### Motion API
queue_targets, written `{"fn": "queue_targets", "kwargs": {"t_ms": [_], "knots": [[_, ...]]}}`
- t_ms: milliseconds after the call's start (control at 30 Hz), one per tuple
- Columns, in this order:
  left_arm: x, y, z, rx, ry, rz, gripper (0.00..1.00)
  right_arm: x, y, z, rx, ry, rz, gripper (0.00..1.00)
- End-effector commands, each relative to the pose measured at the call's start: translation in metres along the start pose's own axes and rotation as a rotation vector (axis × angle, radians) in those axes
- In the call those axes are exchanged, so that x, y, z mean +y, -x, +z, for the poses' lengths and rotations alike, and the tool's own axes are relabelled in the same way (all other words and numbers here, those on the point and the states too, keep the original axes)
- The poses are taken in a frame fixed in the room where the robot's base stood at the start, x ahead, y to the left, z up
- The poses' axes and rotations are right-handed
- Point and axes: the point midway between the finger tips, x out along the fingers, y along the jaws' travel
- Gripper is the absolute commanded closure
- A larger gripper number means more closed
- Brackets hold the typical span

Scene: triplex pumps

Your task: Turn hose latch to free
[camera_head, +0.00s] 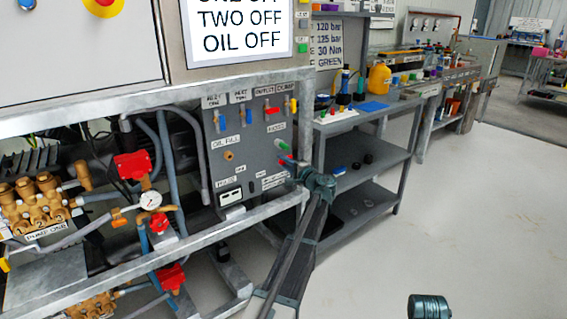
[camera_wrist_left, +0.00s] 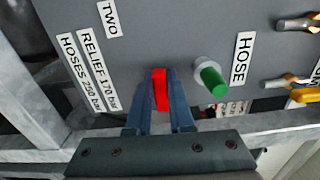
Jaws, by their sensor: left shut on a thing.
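A red handle, which looks like the hose latch (camera_wrist_left: 160,88), sticks out from the grey panel in the left wrist view. My left gripper (camera_wrist_left: 160,103) is shut on it, with one blue-grey finger on each side. In the head view my left gripper (camera_head: 292,163) reaches the lower right of the grey panel (camera_head: 243,148), and its fingertips are small there. Beside the handle, apart from the fingers, is a green-tipped fitting (camera_wrist_left: 212,80) with a pale collar, next to a HOSE label (camera_wrist_left: 243,59). The handle's base is hidden behind the fingers.
A grey metal frame rail (camera_head: 235,222) runs below the panel. Brass valves (camera_wrist_left: 297,23) stick out at the right of the wrist view. A grey shelf cart (camera_head: 370,150) stands right of the panel. The floor at the right is clear.

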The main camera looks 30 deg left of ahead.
Motion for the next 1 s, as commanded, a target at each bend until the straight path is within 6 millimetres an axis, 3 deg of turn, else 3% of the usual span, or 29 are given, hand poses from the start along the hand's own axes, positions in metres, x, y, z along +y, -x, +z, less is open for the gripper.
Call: {"fn": "queue_targets", "kwargs": {"t_ms": [700, 733, 800, 867, 1000], "knots": [[0.0014, 0.0013, 0.0012, -0.002, 0.064, 0.004, 1.0, -0.0001, -0.0006, 0.0, 0.0, 0.0, 0.0, 1.0], [0.0014, 0.0013, 0.0012, -0.002, 0.064, 0.003, 0.75, -0.0001, -0.0006, 0.0, 0.0, 0.0, 0.0, 1.0], [0.0013, 0.0012, 0.0011, -0.001, 0.063, 0.003, 0.62, -0.0001, -0.0006, 0.0, 0.0, 0.0, 0.0, 1.0], [0.0011, 0.0011, 0.0009, -0.001, 0.063, 0.002, 0.51, -0.0001, -0.0005, 0.0, 0.0, 0.0, 0.0, 1.0], [0.0008, 0.0007, 0.0006, -0.001, 0.062, 0.002, 0.51, -0.0001, -0.0004, 0.0, 0.0, 0.0, 0.0, 1.0]]}}
